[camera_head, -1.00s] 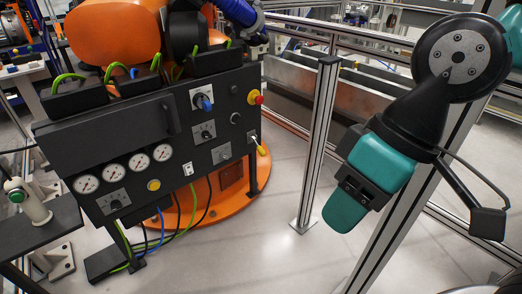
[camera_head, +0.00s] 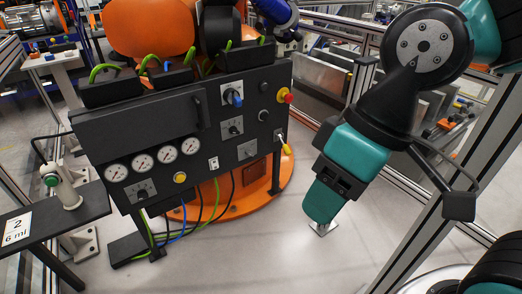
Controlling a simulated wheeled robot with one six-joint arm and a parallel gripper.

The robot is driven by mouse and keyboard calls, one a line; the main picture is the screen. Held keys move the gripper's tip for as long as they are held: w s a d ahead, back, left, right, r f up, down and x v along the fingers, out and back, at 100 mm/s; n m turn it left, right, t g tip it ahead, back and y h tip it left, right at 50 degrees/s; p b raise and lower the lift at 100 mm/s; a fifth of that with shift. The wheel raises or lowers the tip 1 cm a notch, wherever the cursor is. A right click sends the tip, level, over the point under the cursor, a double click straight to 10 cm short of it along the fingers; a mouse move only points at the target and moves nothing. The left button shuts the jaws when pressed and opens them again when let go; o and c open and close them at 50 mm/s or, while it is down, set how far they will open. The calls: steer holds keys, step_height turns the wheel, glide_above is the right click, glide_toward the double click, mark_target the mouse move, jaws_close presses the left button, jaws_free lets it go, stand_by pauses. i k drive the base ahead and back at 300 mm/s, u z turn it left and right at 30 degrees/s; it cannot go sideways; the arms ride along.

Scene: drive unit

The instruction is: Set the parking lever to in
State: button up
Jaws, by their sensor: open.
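The black drive unit panel (camera_head: 110,145) stands left of centre. A small lever with a yellow tip (camera_head: 286,149) sticks out at its lower right edge and points down to the right. It looks like the parking lever, but no marking is legible. My gripper (camera_head: 322,203), teal with a black middle, hangs to the right of the panel and below the lever, apart from both. It is open and empty. Its fingers overlap in this view, so the gap between them is hidden.
The panel carries a blue-handled switch (camera_head: 235,98), a red and yellow stop button (camera_head: 285,95) and several gauges. A metal post (camera_head: 362,80) stands behind my arm. A side shelf (camera_head: 50,222) holds a green button.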

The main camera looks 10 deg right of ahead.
mark_target(285, 148)
steer(key=u, duration=0.35)
steer(key=i, duration=0.9)
steer(key=z, duration=0.35)
